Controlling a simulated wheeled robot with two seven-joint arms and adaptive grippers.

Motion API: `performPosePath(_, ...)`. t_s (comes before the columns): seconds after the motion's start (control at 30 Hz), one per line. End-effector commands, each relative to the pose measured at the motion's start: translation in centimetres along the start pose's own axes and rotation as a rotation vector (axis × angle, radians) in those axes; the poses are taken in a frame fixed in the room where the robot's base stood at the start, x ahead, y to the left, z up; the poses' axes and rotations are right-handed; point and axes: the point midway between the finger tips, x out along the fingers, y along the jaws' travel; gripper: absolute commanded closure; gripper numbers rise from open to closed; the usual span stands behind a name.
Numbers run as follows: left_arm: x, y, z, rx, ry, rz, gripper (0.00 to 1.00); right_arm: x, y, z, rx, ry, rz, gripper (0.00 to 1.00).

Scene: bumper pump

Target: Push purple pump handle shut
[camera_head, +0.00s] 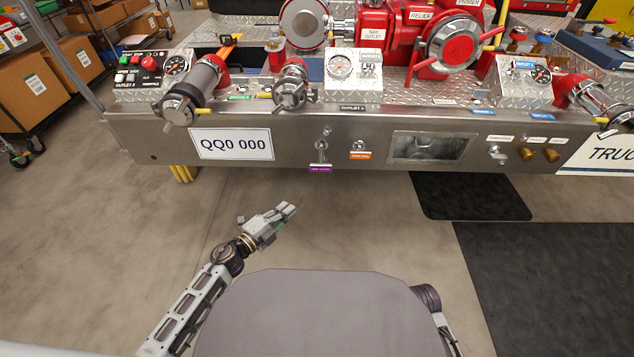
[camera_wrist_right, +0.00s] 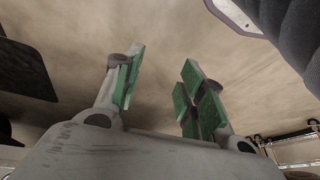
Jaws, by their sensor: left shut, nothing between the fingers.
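The purple pump handle (camera_head: 321,147) is a small metal pull on the front of the silver bumper panel, with a purple label (camera_head: 320,169) under it. It looks longer than the orange-labelled pull (camera_head: 358,147) to its right and seems to stand out from the panel. My left gripper (camera_head: 288,210) is shut and empty, below and a little left of the handle, apart from it, over the floor. My right gripper (camera_wrist_right: 165,88) shows in the right wrist view with its green-padded fingers apart and nothing between them. The pump handle does not show in that view.
The silver bumper (camera_head: 300,125) spans the view, with a QQ0 000 plate (camera_head: 232,144) to the left and a recessed window (camera_head: 430,147) to the right. Valves and gauges stand above. Dark mats (camera_head: 468,196) lie on the floor at right. Floor before the bumper is clear.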

Motion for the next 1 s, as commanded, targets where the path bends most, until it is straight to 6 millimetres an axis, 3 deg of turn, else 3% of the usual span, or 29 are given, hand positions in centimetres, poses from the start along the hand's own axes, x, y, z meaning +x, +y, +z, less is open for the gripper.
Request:
performPosePath(0.2, 0.7, -2.0, -3.2, 0.148, 0.110, -0.040, 1.00, -2.6, -0.8, -0.8, -0.005, 0.025, -0.019, 0.60)
performPosePath(0.33, 0.7, -2.7, -4.2, 0.197, 0.143, -0.051, 1.00, -3.6, -1.1, -1.0, -0.007, 0.031, -0.025, 0.60)
performPosePath(1.0, 1.3, -3.1, -4.6, 0.211, 0.153, -0.056, 1.00, -4.0, -1.2, -1.1, -0.007, 0.036, -0.028, 0.60)
